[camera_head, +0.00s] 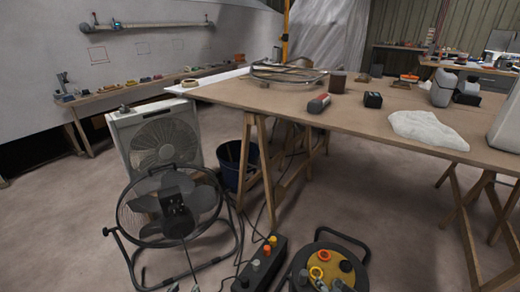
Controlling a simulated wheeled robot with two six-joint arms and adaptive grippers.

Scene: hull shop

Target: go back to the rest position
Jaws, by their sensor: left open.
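Only the tips of my left gripper (184,288) show, at the bottom edge of the head view, left of the middle. They are apart with nothing seen between them, so it is open. The rest of that gripper is cut off by the frame. The tips show in front of a black round fan (178,205) on a tube stand. My right gripper is not in view.
A white box fan (156,140), a dark bucket (236,165), a control box (262,262), a cable reel (330,268) and loose cables crowd the floor.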

